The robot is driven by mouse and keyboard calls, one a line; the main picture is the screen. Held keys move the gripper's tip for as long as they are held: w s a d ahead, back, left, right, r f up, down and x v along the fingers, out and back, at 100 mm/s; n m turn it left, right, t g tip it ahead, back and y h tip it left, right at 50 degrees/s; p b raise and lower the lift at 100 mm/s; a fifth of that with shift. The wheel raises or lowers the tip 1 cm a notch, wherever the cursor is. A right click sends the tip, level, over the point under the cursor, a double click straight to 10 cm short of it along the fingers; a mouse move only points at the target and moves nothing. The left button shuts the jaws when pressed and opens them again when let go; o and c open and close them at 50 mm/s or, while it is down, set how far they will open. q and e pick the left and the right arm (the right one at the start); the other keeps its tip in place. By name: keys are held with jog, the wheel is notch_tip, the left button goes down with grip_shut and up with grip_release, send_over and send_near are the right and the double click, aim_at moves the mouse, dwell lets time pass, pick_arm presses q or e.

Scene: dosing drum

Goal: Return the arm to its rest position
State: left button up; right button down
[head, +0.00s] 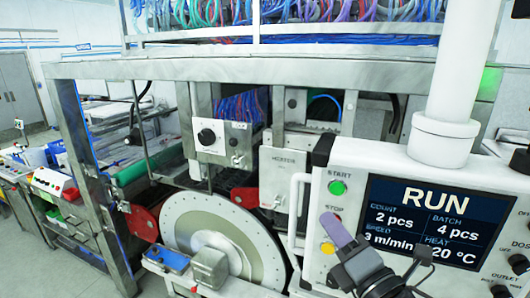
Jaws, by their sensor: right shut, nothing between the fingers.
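My right gripper (331,222) shows at the lower middle right, in front of the control panel (320,190). Its grey-purple fingers are closed together, empty, and point up and left. They overlap the lower left part of the panel, near the yellow button (327,248) and the STOP button, which is partly hidden. The green START button (337,187) is uncovered above the fingertips. I cannot tell whether the fingers touch the panel. The screen (430,222) reads RUN, count 2 pcs, batch 4 pcs, heat 20 °C. My left gripper is not in view.
A large pale drum disc (190,218) stands left of the panel, with a metal block (209,268) in front. A white post (450,85) rises above the panel. A steel frame (90,190) and red-and-white machine (52,184) stand left. Floor shows at far left.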

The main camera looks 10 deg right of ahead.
jog(key=s+f+m+g+h+p, duration=0.1)
jog(key=s+f+m+g+p, duration=0.2)
jog(key=f, duration=0.9)
jog(key=s+f+m+g+h+p, duration=0.25)
jog(key=s+f+g, duration=0.2)
jog(key=f, duration=0.85)
jog(key=s+d+f+m+g+h, duration=0.1)
jog(key=s+f+m+g, duration=0.3)
jog(key=s+m, duration=0.6)
jog(key=s+d+f+m+g+h+p, duration=0.1)
jog(key=s+d+f+m+g, duration=0.3)
jog(key=s+f+m, duration=0.3)
jog(key=s+m, duration=0.3)
jog(key=shift+d+f+p, duration=0.15)
jog(key=shift+f+p, duration=0.15)
jog(key=shift+f, duration=0.05)
